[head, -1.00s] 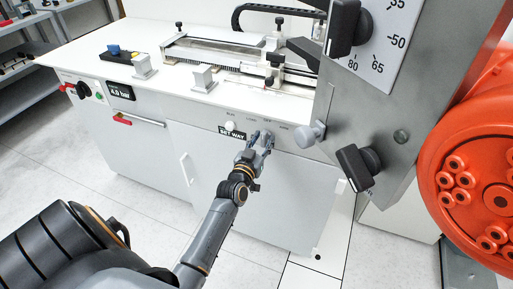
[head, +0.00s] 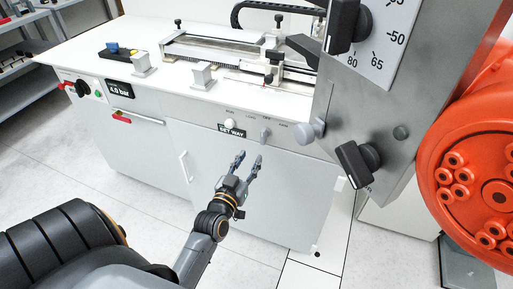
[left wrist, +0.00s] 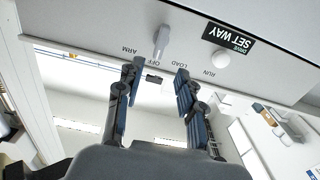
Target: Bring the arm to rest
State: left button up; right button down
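My left gripper (head: 246,164) is in front of the white cabinet, below its control strip. It is open and empty, with its fingers apart, and it also shows in the left wrist view (left wrist: 157,78). A grey selector switch (head: 265,134) sits on the strip, clear of the fingers; in the left wrist view the switch (left wrist: 161,40) is beyond the fingertips, among the labels ARM, OFF, LOAD and RUN. My right gripper is not in view.
A round white button (head: 230,125) and a SET WAY display (head: 232,133) are left of the switch. A grey machine column (head: 385,110) with black knobs and an orange wheel (head: 480,190) stand at the right. The floor (head: 140,190) in front is clear.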

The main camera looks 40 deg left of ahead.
pick_arm(q)
jog(key=s+d+f+m+g+h, duration=0.1)
jog(key=s+d+f+g, duration=0.25)
jog(key=f, duration=0.75)
jog(key=s+d+f+m+g+h, duration=0.1)
jog(key=s+d+f+g+h, duration=0.2)
jog(key=f, duration=0.8)
jog(key=s+d+f+g, duration=0.2)
jog(key=s+d+f, duration=0.2)
jog(key=f, duration=0.7)
jog(key=s+f+m+g, duration=0.1)
jog(key=s+f+g, duration=0.1)
jog(key=s+f, duration=0.4)
jog(key=s+f+m+g, duration=0.1)
jog(key=s+f+g, duration=0.2)
jog(key=s, duration=1.1)
jog(key=s+d+f+m+g, duration=0.1)
jog(key=s+f+g, duration=0.2)
jog(key=s+f, duration=0.5)
jog(key=s, duration=0.2)
jog(key=shift+s+f, duration=0.3)
jog(key=shift+f, duration=0.05)
